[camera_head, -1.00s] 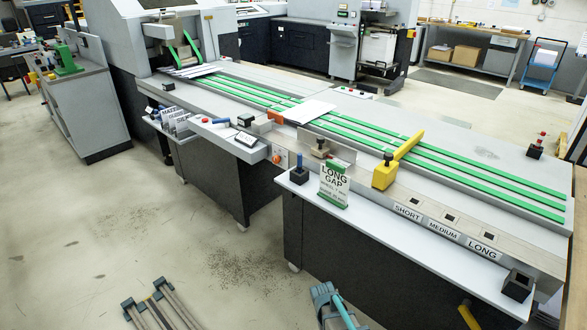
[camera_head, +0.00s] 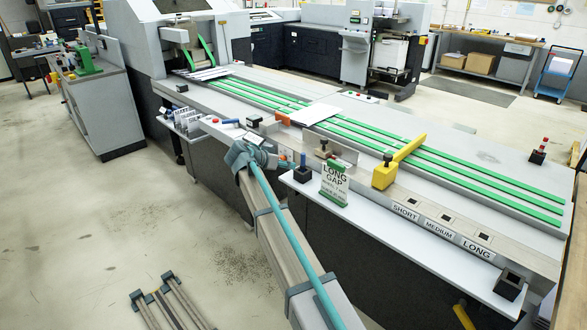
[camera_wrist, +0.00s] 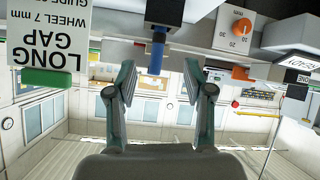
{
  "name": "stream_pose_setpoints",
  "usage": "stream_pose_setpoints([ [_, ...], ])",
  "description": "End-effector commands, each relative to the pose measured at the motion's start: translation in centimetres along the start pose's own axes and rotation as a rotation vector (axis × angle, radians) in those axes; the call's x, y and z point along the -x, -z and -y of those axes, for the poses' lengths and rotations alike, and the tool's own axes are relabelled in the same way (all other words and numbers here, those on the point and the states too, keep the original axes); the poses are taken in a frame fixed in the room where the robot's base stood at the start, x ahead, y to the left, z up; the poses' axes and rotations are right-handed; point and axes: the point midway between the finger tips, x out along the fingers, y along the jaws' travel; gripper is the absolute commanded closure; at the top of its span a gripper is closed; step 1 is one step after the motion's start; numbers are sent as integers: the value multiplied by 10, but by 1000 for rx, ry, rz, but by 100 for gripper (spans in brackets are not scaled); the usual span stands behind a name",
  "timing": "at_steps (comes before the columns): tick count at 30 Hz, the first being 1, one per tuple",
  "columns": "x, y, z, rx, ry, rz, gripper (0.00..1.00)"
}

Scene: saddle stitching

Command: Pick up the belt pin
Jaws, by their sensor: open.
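A blue pin (camera_head: 303,160) stands upright in a black block (camera_head: 302,174) on the white front shelf, left of the LONG GAP sign. I take it as the belt pin; no label on it is readable. In the wrist view, which is upside down, the blue pin (camera_wrist: 156,55) shows between the two fingers of my gripper (camera_wrist: 159,66). The fingers are open and apart, with clear room on both sides of the pin. In the head view my gripper (camera_head: 285,165) is just left of the pin, partly hidden by my wrist.
The LONG GAP sign (camera_head: 334,184) stands close right of the pin. An orange dial (camera_wrist: 242,27) is on the machine front nearby. SHORT, MEDIUM and LONG slots (camera_head: 443,218) lie along the rail. A yellow lever (camera_head: 386,174) and an empty-looking black block (camera_head: 509,286) are farther right.

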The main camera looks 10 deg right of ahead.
Motion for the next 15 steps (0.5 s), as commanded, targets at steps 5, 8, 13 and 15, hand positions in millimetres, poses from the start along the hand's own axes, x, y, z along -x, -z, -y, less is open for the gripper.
stream_pose_setpoints([
  [5,-3,12,-5,-159,-37,-59,48],
  [8,-4,12,-6,-213,-38,-60,48],
  [13,-18,13,-7,-233,-39,-58,48],
  [15,-28,13,-7,-231,-39,-58,48],
])
